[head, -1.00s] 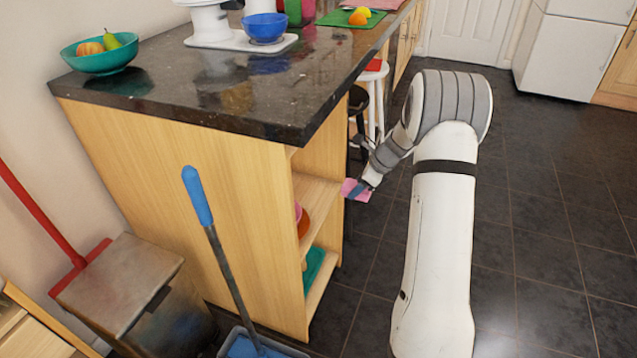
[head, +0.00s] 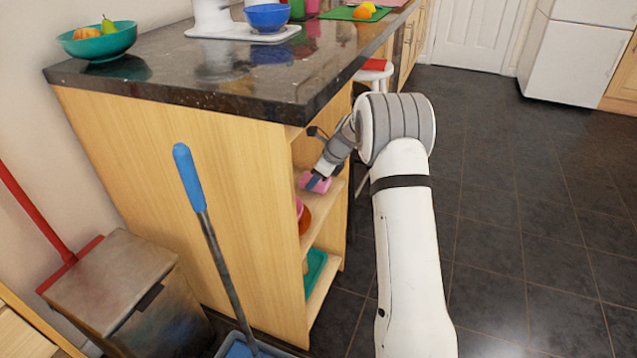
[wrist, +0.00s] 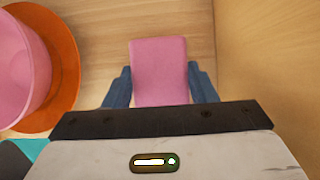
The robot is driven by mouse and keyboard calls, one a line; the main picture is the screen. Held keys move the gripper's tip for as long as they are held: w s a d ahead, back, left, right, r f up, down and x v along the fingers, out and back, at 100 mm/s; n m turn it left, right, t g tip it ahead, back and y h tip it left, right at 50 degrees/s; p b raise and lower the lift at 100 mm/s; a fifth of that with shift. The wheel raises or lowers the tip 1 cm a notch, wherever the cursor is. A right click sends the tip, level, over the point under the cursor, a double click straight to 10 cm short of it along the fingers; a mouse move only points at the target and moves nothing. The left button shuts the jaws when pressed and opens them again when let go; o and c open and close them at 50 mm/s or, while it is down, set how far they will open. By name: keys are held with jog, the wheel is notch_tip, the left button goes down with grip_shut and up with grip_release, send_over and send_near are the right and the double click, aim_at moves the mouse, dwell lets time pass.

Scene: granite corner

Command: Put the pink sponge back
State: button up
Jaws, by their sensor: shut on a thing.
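The pink sponge (wrist: 160,70) is between the two blue fingers of my gripper (wrist: 160,88) in the wrist view, with a finger against each side. In the head view my gripper (head: 317,182) holds the sponge (head: 319,183) at the open end of the wooden shelf unit, at the upper shelf (head: 337,187). I cannot tell whether the sponge touches the shelf board. In the wrist view bare wood lies beyond the sponge and a wooden side wall (wrist: 265,60) stands to its right.
A pink cup (wrist: 22,70) and an orange dish (wrist: 65,65) stand left of the sponge. A teal item (head: 315,268) lies on the lower shelf. The dark countertop (head: 300,100) overhangs the shelves. A blue-handled mop (head: 190,175) stands in front.

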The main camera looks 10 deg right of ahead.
jog(key=shift+f, duration=0.15)
jog(key=shift+f, duration=0.1)
jog(key=shift+f, duration=0.1)
jog(key=o, duration=1.1)
